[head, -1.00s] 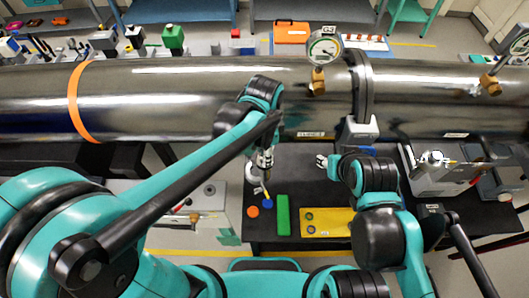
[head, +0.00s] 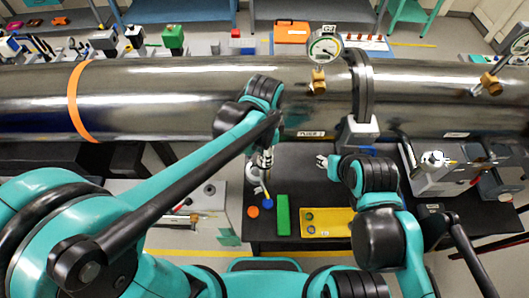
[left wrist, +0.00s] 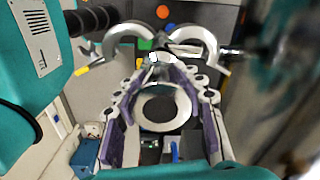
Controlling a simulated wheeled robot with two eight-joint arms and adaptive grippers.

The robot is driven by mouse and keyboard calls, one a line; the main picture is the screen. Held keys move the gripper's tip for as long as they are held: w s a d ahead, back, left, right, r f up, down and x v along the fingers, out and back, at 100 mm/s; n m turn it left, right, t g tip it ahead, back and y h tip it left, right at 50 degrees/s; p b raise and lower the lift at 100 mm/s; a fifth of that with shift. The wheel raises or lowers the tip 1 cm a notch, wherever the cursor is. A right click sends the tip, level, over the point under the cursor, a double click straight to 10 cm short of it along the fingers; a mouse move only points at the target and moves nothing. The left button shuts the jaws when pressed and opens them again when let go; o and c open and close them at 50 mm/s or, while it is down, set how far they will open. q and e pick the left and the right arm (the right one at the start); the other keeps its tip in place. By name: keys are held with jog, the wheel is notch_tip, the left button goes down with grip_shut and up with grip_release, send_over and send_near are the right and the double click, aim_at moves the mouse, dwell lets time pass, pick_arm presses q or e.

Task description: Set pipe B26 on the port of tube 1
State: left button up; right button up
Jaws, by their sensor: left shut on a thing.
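Tube 1 (head: 200,95) is the large dark steel pipe across the head view, with a tube label low on its front. Its port cannot be made out. My left gripper (head: 264,160) is just in front of and below the tube, above the black table. In the left wrist view the purple-padded fingers (left wrist: 160,90) are shut on a metal piece with a round, ring-like end (left wrist: 165,106), probably pipe B26; its marking is not readable.
Grey equipment (head: 440,175) is at right.

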pick_arm(q)
jog(key=o, duration=1.4)
notch_tip(320, 180, up, 12)
jog(key=s+a+f+n+t, duration=0.3)
jog(key=a+n+t, duration=0.1)
jog(key=a+n, duration=0.4)
jog(key=s+a+f+n+t, duration=0.2)
jog(key=a+f+n+t, duration=0.15)
jog(key=a+n, duration=0.45)
jog(key=shift+m, duration=0.5)
jog(key=f+b, duration=1)
jog(key=a+f+b, duration=0.1)
jog(key=f+b, duration=2)
jog(key=shift+s+a+f, duration=0.1)
jog(key=shift+a, duration=0.25)
